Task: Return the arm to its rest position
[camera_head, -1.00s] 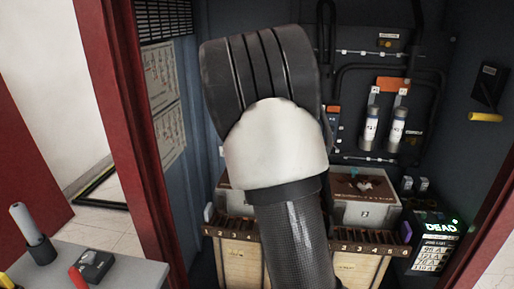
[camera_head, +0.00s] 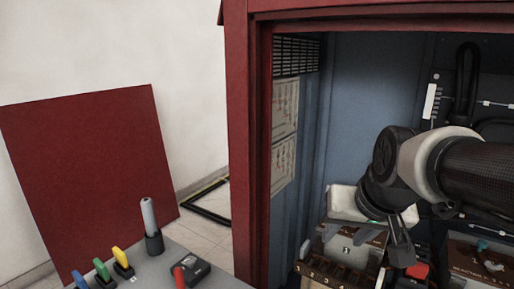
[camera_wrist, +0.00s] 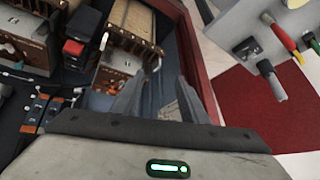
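My arm reaches in from the right in the head view, bent inside the open cabinet (camera_head: 375,70). My gripper (camera_head: 386,246) points down above the numbered rack at the cabinet's bottom. In the wrist view, my gripper (camera_wrist: 158,92) has its two fingers apart, with nothing seen between them. The numbered rack (camera_head: 325,275) and a box (camera_head: 346,250) marked with a number are below and beside the gripper.
A red cabinet post (camera_head: 243,150) stands left of my arm.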

